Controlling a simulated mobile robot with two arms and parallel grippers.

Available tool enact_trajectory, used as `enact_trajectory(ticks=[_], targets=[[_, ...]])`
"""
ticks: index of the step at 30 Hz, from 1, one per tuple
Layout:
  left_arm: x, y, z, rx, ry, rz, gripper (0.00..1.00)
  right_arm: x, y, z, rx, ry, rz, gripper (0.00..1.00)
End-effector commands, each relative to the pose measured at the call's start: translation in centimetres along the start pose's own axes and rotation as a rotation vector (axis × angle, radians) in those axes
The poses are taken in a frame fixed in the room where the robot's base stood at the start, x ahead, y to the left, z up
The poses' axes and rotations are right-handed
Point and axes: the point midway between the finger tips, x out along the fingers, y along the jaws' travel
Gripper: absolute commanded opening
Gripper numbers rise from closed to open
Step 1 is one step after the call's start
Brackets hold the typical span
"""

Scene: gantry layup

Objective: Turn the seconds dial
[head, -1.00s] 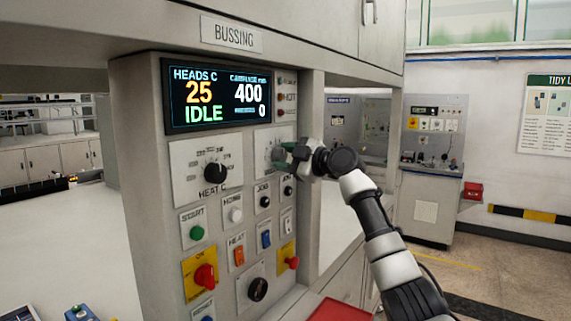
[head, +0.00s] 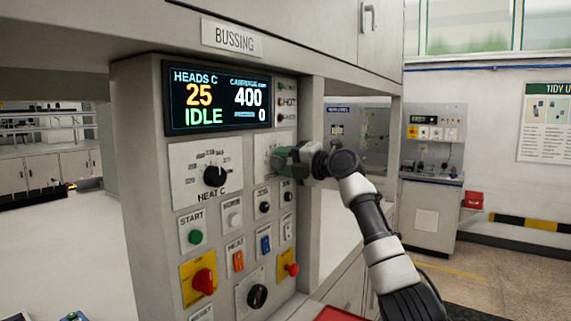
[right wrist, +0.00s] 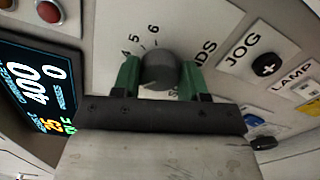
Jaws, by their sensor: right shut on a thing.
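The seconds dial is a round dark grey knob (right wrist: 160,70) on a pale plate marked "5", "6" and letters ending in "NDS" in the right wrist view. My right gripper (right wrist: 159,76) has its green fingers on both sides of the knob and is shut on it. In the head view the right gripper (head: 283,160) reaches the dial plate (head: 262,145) from the right and hides the knob. The knob's pointer cannot be made out. The display (head: 215,101) reads 25, 400, IDLE and 0. My left gripper is not in view.
The HEAT C dial (head: 214,176) is left of the seconds dial. Below are a green START button (head: 195,237), several small switches, a red knob on yellow (head: 203,281) and a black rotary knob (head: 257,296). The JOG button (right wrist: 266,65) is close to the gripper.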

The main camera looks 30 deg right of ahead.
Motion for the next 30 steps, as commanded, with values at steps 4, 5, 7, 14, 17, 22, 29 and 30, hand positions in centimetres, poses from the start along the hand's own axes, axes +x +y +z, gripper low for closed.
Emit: enact_trajectory(ticks=[4, 5, 7, 14, 17, 22, 29, 30], targets=[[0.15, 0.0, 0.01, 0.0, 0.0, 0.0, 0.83, 0.09, -0.2, -0.12, -0.092, 0.003, -0.004, 0.2], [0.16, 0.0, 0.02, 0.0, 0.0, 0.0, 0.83, 0.09, -0.2, -0.12, -0.109, 0.003, -0.004, 0.2], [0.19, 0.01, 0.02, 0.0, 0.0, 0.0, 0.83, 0.09, -0.2, -0.12, -0.142, 0.004, -0.005, 0.2], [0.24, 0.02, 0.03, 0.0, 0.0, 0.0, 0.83, 0.1, -0.21, -0.13, -0.209, 0.004, -0.005, 0.2], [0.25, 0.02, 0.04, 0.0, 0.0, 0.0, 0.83, 0.11, -0.22, -0.13, -0.222, 0.005, -0.006, 0.2], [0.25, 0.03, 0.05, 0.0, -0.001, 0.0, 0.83, 0.11, -0.24, -0.14, -0.228, 0.005, -0.006, 0.2], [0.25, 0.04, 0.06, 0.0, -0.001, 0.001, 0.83, 0.12, -0.28, -0.16, -0.227, 0.006, -0.007, 0.2], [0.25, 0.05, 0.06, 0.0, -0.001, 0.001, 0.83, 0.12, -0.28, -0.16, -0.227, 0.006, -0.007, 0.46]])
